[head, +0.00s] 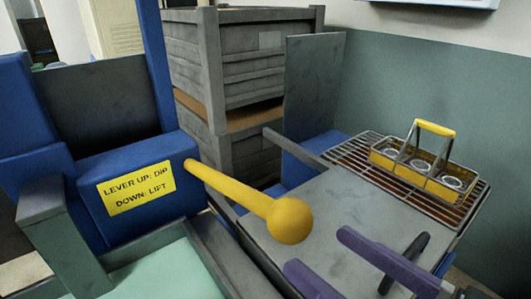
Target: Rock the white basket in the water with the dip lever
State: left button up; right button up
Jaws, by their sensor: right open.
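The dip lever is a yellow rod with a round yellow knob (289,221). It comes out of a blue housing (135,190) and slopes down to the right. A yellow label on the housing reads "LEVER UP: DIP, DOWN: LIFT". My right gripper (318,252) has two purple fingers at the bottom right. They are spread apart and empty, below and right of the knob, not visibly touching it. The pale green surface (150,280) inside a grey-walled tank at the lower left may be the water. I see no white basket. My left gripper is out of view.
A yellow carrier (435,128) with a raised handle and several round cups stands on a wire rack (345,150) at the right. A grey worktop (350,200) lies before it, with a black handle-like piece (405,262) near my fingers. Grey crates (250,60) are stacked behind.

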aim_at(269, 202)
jog(key=shift+w+d+r, duration=0.1)
jog(key=shift+w, duration=0.05)
jog(key=shift+w+a, duration=0.2)
jog(key=shift+w, duration=0.1)
jog(key=x, duration=0.9)
jog(key=shift+r, duration=0.1)
jog(key=shift+s, duration=0.1)
grip_shut()
